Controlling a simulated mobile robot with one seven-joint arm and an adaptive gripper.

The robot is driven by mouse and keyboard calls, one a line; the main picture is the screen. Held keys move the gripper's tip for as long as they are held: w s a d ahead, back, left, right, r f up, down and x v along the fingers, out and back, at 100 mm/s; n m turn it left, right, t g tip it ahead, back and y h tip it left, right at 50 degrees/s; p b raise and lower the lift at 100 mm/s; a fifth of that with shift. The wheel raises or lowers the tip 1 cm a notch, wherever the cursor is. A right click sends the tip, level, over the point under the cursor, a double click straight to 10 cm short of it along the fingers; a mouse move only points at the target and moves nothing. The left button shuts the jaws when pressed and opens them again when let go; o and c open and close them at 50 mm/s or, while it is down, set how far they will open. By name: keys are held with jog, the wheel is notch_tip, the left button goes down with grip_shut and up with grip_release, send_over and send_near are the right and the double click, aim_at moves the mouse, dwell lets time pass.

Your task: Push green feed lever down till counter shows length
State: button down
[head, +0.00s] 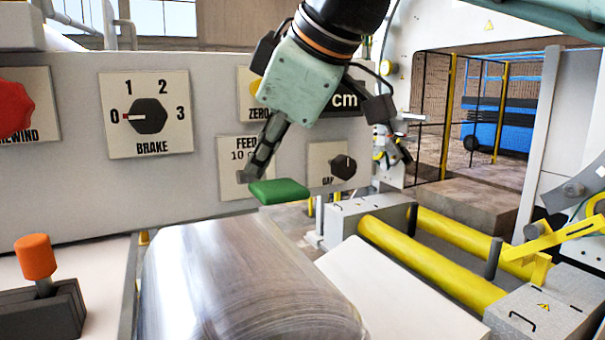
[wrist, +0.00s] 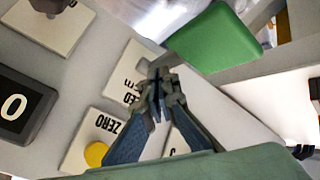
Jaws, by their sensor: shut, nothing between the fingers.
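The green feed lever (head: 278,191) sticks out from the panel below the FEED plate (head: 232,160). It also shows in the wrist view (wrist: 213,38), past my fingertips. My gripper (head: 256,170) is shut and empty, pointing down, with its tips just above the lever's left end in the head view; I cannot tell if they touch. In the wrist view the closed tips (wrist: 158,85) overlap the FEED plate, apart from the lever.
A yellow ZERO button (wrist: 95,153) is near my gripper. The BRAKE knob (head: 148,116) points at 0. A GAP knob (head: 343,166) is right of the lever. A shiny wrapped coil (head: 245,280) lies below, with yellow rollers (head: 430,262) to the right.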

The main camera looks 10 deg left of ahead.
dwell(0.5)
jog(key=shift+w+r+p, duration=0.1)
jog(key=shift+r+p, duration=0.9)
jog(key=shift+r, duration=0.05)
notch_tip(320, 180, up, 5)
jog(key=p, duration=0.4)
jog(key=shift+w+a+p, duration=0.1)
jog(key=shift+w+p, duration=0.05)
jog(key=shift+p, duration=0.2)
jog(key=s+d+f+m+h, duration=0.2)
jog(key=s+d+f+m, duration=0.1)
jog(key=d+f+m, duration=0.3)
jog(key=s+d+f+m+h, duration=0.2)
jog(key=s+d+f+m, duration=0.2)
jog(key=d+f, duration=0.6)
jog(key=s+d+f+m+h, duration=0.1)
jog(key=s+d+f+m, duration=0.2)
jog(key=d+f+m, duration=0.4)
notch_tip(320, 180, down, 8)
jog(key=shift+s+d+f+m+h, duration=0.15)
jog(key=shift+d+m+h, duration=0.15)
jog(key=shift+d+h, duration=0.15)
